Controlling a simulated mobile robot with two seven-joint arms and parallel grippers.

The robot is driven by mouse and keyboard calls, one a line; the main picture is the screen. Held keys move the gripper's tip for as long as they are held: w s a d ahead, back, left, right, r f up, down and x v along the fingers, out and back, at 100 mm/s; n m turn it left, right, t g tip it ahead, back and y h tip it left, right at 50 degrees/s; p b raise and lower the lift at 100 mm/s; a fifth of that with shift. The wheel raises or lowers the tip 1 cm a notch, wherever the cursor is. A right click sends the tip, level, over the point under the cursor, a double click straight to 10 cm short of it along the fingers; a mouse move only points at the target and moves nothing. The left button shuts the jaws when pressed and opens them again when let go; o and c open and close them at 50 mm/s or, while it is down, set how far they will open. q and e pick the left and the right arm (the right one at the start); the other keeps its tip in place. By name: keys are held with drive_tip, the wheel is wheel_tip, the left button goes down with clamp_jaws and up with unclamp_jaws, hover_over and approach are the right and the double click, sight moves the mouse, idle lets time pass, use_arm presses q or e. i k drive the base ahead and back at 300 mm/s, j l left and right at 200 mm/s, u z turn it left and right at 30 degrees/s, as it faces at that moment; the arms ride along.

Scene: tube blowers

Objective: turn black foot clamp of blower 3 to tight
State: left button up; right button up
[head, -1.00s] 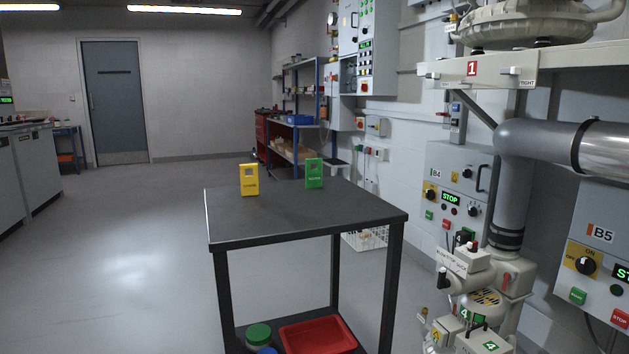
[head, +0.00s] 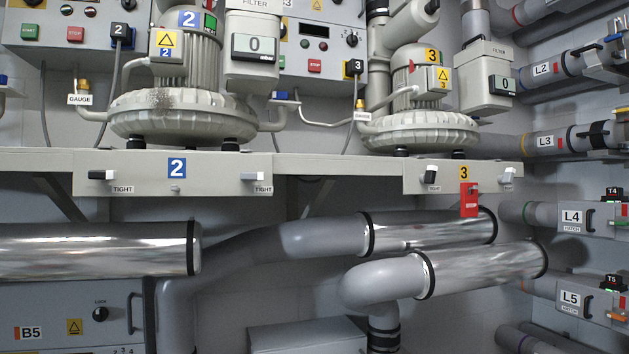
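Blower 3 (head: 418,132) stands on a cream shelf at the right of the middle, with a yellow 3 plate (head: 464,173) on the shelf's front face. Its black foot clamp (head: 430,176) is on that face, left of the plate. A TIGHT label (head: 433,189) sits just below the clamp. The clamp is small here, and I cannot tell its exact turn. A light grey clamp (head: 507,176) with its own TIGHT label is right of the plate. A red tag (head: 469,200) hangs below the plate. Neither gripper is in view.
Blower 2 (head: 170,115) stands to the left, with a black clamp (head: 102,175) and a light clamp (head: 252,176) on its shelf front. Large silver pipes (head: 95,250) run below the shelves. Labelled line boxes (head: 575,219) stick out at the right.

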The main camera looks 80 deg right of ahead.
sight(430, 177)
drive_tip(key=z, duration=3.35)
